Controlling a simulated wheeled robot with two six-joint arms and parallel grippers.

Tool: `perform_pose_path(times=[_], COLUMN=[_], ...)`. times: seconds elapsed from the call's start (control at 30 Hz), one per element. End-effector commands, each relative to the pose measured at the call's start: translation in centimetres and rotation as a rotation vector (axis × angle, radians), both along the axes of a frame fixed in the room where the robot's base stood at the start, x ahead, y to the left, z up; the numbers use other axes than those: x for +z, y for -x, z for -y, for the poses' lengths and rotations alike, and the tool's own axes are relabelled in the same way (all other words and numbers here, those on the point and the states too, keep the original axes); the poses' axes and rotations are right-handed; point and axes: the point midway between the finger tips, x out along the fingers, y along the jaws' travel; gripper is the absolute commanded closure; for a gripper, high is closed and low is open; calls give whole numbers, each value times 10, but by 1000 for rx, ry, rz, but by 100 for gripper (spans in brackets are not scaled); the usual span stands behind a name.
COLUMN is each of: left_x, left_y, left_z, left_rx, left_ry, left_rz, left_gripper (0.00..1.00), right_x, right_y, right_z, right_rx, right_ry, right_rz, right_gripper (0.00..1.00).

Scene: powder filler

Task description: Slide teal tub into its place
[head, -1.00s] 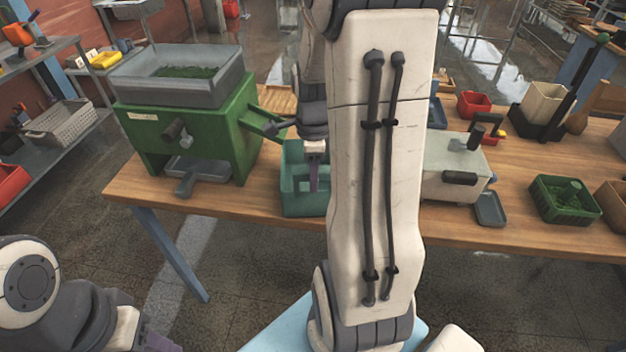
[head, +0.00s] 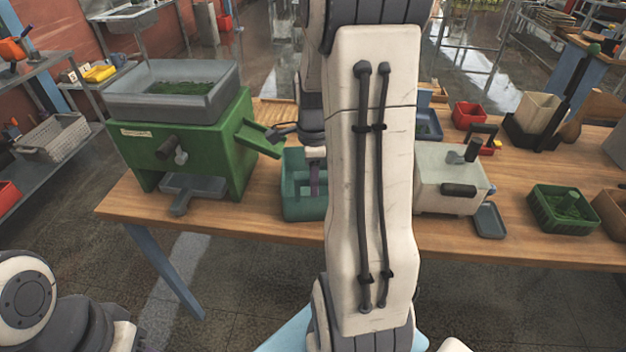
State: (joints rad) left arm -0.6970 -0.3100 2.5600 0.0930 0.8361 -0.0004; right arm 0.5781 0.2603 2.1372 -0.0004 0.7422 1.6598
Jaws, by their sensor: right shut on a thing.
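The teal tub (head: 301,207) stands on the wooden table near its front edge, just right of the green powder filler (head: 198,150). The filler's green chute (head: 258,138) slopes down to the right, its end close to the tub's back left corner. My right gripper (head: 316,185) points down at the tub and is shut on its wall. My right arm hides the tub's right side and much of the gripper. My left arm is at the bottom left; its gripper (head: 145,340) barely shows at the frame's lower edge, and its jaws cannot be made out.
A whitish box machine (head: 450,185) with a dark handle stands right of my arm, with a small grey tray (head: 489,220) before it. A green basket (head: 563,207) and a red bin (head: 470,114) are farther right. The grey tray (head: 192,187) under the filler juts out in front.

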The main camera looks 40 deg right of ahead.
Motion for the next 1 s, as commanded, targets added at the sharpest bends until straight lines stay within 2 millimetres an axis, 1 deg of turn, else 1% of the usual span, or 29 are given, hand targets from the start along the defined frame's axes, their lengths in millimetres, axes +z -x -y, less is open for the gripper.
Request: perform_pose_path(times=[0.2,0.23,0.27,0.3,0.33,0.6,0.73,0.87,1.0], left_x=[-1,0,0,0,0,0,-1,-2,-4], left_y=[0,0,0,0,0,0,0,0,0], left_z=[0,0,0,0,0,0,0,0,0], left_rx=[0,0,0,0,0,0,0,0,0], left_ry=[0,0,0,0,0,0,0,0,0], left_rz=[0,0,0,0,0,0,0,0,0], left_gripper=[50,50,50,50,50,50,50,50,50], right_x=[-1,-1,0,0,0,-1,6,27,56], right_y=[0,0,-1,-1,0,0,-1,-1,-1], right_z=[0,0,0,0,0,-1,0,0,0], right_rx=[0,0,0,0,0,1,1,1,1], right_ry=[1,1,1,1,1,-1,1,3,4], right_rz=[2,2,2,2,1,-1,1,5,6], right_gripper=[100,61,50,35,30,30,30,30,30])
